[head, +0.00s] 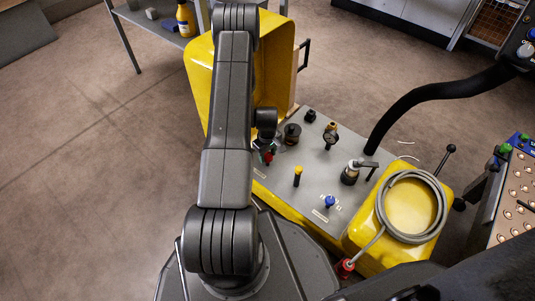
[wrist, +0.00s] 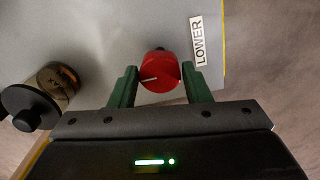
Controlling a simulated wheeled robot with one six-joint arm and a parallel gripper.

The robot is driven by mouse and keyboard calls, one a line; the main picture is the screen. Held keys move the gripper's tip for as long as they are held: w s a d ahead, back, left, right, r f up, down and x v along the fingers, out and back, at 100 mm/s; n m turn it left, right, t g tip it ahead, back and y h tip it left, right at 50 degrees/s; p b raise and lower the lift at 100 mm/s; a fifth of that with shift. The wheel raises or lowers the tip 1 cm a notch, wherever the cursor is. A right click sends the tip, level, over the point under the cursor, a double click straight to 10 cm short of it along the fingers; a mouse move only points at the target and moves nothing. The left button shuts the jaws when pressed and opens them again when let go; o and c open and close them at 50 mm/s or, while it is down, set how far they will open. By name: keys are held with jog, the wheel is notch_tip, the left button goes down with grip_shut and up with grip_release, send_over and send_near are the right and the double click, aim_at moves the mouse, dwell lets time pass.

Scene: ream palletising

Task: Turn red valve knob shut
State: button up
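The red valve knob (wrist: 160,72) is a round red cap on the grey panel, in the upper middle of the wrist view. A white mark on its face points left. My gripper (wrist: 159,76) has its two green fingers on either side of the knob, and both fingertips appear to touch its sides. In the head view my gripper (head: 268,154) is at the panel's left end, largely hidden behind my arm, and only a little red shows there.
A LOWER label (wrist: 199,41) lies right of the knob. A dark round fitting (wrist: 28,105) stands to the left. The grey panel (head: 318,165) also carries a yellow-topped post (head: 298,174), a blue knob (head: 330,201) and a brass fitting (head: 331,134). A coiled hose (head: 437,200) lies on the yellow housing.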

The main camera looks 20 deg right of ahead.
aim_at(268, 156)
jog(key=o, duration=0.4)
jog(key=shift+r, duration=0.15)
notch_tip(268, 156, up, 14)
jog(key=p, duration=0.4)
jog(key=shift+f+p, duration=0.2)
jog(key=shift+p, duration=0.2)
jog(key=shift+f, duration=0.15)
notch_tip(268, 156, down, 14)
jog(key=b, duration=0.5)
jog(key=shift+r, duration=0.2)
